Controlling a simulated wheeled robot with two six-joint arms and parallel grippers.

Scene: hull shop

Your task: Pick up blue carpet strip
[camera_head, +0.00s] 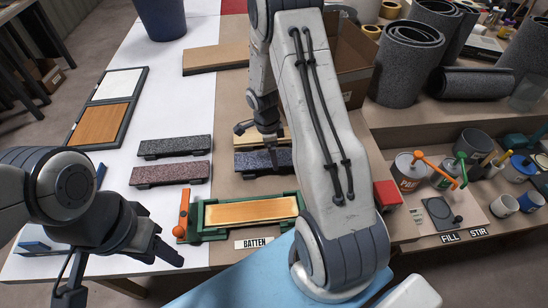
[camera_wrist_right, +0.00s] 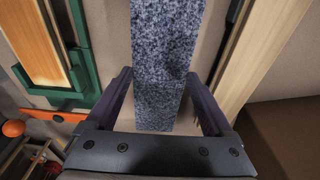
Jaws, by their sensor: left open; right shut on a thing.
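The blue speckled carpet strip (camera_head: 252,162) lies on the brown part of the bench, partly hidden by my right arm. In the right wrist view the strip (camera_wrist_right: 165,50) runs up the middle, between the two fingers of my right gripper (camera_wrist_right: 158,80), which is shut on it. I cannot tell whether it is clear of the bench. In the head view my right gripper (camera_head: 267,143) is over the strip and partly hidden. My left gripper (camera_head: 166,246) is open and empty at the front left of the bench, apart from the strip.
A dark grey strip (camera_head: 174,146) and a reddish strip (camera_head: 170,173) lie left of the blue one. A green frame with a wooden batten (camera_head: 251,211) is in front. A wooden strip (camera_wrist_right: 268,52) lies beside it. Carpet rolls (camera_head: 408,62) and paint cans (camera_head: 410,170) stand right.

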